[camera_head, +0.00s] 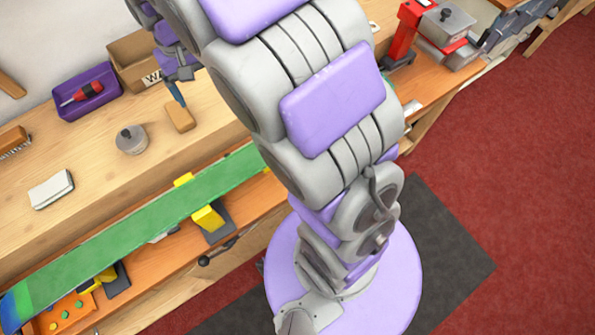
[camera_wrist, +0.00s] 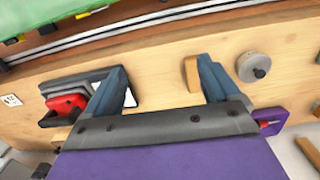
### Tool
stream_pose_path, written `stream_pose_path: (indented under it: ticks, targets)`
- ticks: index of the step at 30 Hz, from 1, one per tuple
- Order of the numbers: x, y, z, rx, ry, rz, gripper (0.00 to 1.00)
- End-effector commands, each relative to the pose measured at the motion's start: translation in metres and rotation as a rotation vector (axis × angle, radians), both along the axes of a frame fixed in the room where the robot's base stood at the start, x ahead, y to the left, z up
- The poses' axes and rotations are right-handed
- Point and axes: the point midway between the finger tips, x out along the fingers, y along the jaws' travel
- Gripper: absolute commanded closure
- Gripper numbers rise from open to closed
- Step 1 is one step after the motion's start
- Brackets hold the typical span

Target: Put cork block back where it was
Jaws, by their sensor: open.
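The cork block (camera_head: 180,117), a small tan block, lies on the wooden bench right by my gripper (camera_head: 178,93) in the head view. In the wrist view my gripper (camera_wrist: 165,82) is open, with its two blue-grey fingers well apart. The cork block (camera_wrist: 191,74) shows there on the inner side of the right finger, which partly covers it. I cannot tell whether that finger touches it. Nothing is gripped.
A round grey metal weight (camera_head: 131,139) stands left of the block. A purple tray (camera_head: 62,112) with a red screwdriver and a cardboard box (camera_head: 128,48) stand behind. A green ski-like board (camera_head: 150,218) runs along the front. Bare bench lies around the block.

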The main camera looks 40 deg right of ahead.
Motion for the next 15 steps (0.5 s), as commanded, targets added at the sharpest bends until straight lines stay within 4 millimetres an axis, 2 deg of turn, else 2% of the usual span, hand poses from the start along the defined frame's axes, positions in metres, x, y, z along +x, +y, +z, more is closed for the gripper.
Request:
stream_pose_path:
  ticks: [1, 7, 15]
  targets:
    - [-0.02, -0.007, 0.007, 0.0, 0.004, -0.005, 0.11]
    - [-0.097, -0.028, 0.021, 0.001, 0.032, -0.01, 0.11]
    - [-0.205, -0.046, 0.02, 0.009, 0.072, 0.002, 0.11]
